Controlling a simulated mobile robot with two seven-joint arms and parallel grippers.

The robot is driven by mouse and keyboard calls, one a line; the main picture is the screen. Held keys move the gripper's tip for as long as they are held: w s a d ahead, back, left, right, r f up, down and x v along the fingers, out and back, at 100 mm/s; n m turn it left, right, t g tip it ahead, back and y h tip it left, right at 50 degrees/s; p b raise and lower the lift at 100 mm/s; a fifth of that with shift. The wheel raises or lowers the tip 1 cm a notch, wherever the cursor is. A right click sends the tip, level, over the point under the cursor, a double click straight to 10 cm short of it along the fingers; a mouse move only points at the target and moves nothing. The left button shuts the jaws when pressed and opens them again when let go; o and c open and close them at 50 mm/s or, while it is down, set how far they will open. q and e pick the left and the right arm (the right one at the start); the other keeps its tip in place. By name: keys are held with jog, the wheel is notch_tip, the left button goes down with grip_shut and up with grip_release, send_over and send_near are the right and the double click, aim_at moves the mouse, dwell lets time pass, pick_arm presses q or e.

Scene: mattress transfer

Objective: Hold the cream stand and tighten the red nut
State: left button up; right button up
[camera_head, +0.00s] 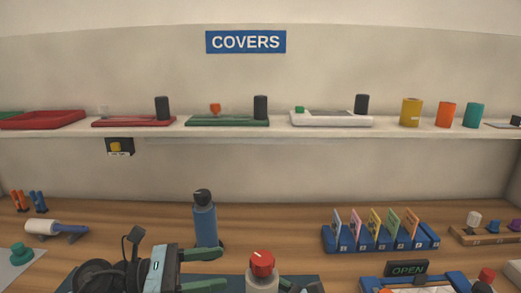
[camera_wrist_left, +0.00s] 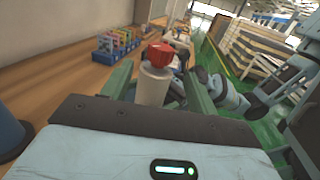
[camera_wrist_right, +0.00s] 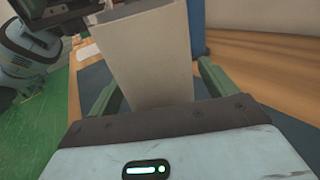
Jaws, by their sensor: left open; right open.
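The cream stand (camera_head: 262,285) stands upright at the bottom centre of the head view, with the red nut (camera_head: 262,262) on top. My left gripper (camera_head: 222,265) is open just left of the stand. In the left wrist view the stand (camera_wrist_left: 154,86) and nut (camera_wrist_left: 160,54) show between and beyond its spread fingers. My right gripper is open; only part of it (camera_head: 300,286) shows at the bottom edge of the head view. In the right wrist view the stand's pale body (camera_wrist_right: 150,60) rises between its fingers, and the nut is out of frame. No contact is visible.
A blue bottle (camera_head: 205,225) stands close behind my left gripper. A blue rack of coloured cards (camera_head: 345,243) and an OPEN sign (camera_head: 407,268) are to the right. A shelf (camera_head: 280,131) with covers runs along the wall. The bench between bottle and rack is clear.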

jog(key=v, duration=1.1)
jog(key=shift+s+d, duration=0.1)
jog(key=shift+d, duration=0.1)
